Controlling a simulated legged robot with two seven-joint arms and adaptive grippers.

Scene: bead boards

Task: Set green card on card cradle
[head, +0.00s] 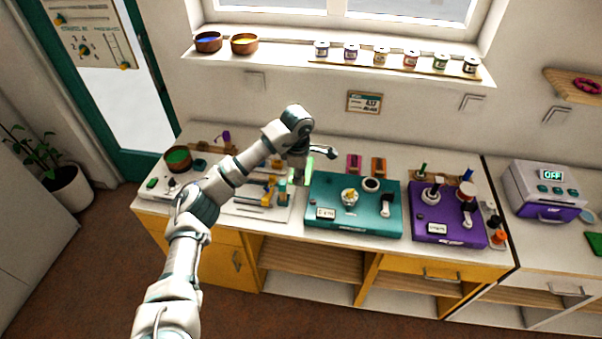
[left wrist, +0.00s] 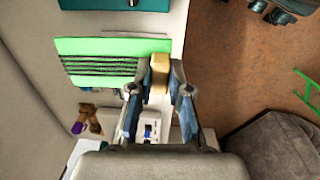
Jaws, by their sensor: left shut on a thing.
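The green card (left wrist: 85,47) is a flat bright green panel with several dark stripes, in the left wrist view. A tan block (left wrist: 160,72) sits at its right edge, between the fingertips of my left gripper (left wrist: 158,88). The gripper is shut on this block and the card goes with it. In the head view the card shows as a small green strip (head: 309,167) beside my left gripper (head: 299,172), over the counter left of the teal box. I cannot tell for sure which thing is the card cradle. My right gripper is not in view.
The teal box (head: 327,190) and a purple box (head: 422,229) with knobs stand on the counter (head: 330,146). A white board with yellow parts (head: 243,212) lies to the left. Pink (head: 353,163) and orange (head: 378,166) pieces stand behind the teal box. A bowl (head: 177,160) is far left.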

